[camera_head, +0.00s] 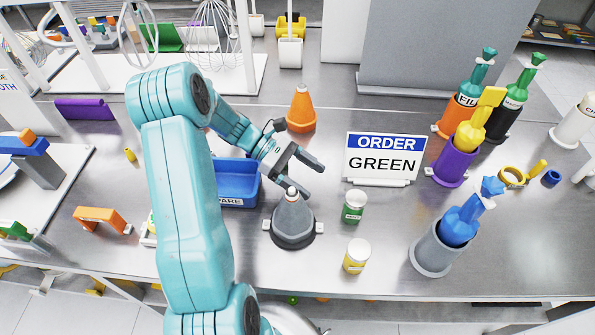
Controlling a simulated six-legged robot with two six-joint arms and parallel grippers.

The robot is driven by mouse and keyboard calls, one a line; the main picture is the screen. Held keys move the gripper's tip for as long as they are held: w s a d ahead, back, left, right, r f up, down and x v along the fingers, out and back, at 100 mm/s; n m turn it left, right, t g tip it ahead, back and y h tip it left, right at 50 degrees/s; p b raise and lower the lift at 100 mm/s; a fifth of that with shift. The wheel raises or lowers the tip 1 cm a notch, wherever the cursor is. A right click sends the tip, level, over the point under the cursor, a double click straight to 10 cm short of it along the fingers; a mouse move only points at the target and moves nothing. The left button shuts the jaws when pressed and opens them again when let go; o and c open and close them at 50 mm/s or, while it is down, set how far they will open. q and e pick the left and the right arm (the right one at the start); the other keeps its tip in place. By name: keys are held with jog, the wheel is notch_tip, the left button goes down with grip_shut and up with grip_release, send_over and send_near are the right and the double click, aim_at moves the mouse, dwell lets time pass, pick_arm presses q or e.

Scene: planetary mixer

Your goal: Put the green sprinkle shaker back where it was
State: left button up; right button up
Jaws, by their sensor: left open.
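The green sprinkle shaker (353,207) stands upright on the metal worktop, with a white lid and a green label. It is in front of the ORDER GREEN sign and behind a similar yellow shaker (356,256). My left gripper (308,177) is open with nothing between its fingers. It is up and to the left of the green shaker, apart from it, and over the tip of a grey cone (293,218) on a dark base. I cannot tell whether the lower finger touches the cone's tip. My right gripper is not in view.
The ORDER GREEN sign (385,158) stands behind the shakers. A blue bin (236,181) and an orange cone (301,110) are left and behind. Piping bags stand in holders at right, including a grey holder (434,254). Bare worktop lies between the shakers and that holder.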

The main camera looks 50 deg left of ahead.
pick_arm(q)
jog(key=shift+v, duration=1.55)
jog(key=shift+d, duration=0.1)
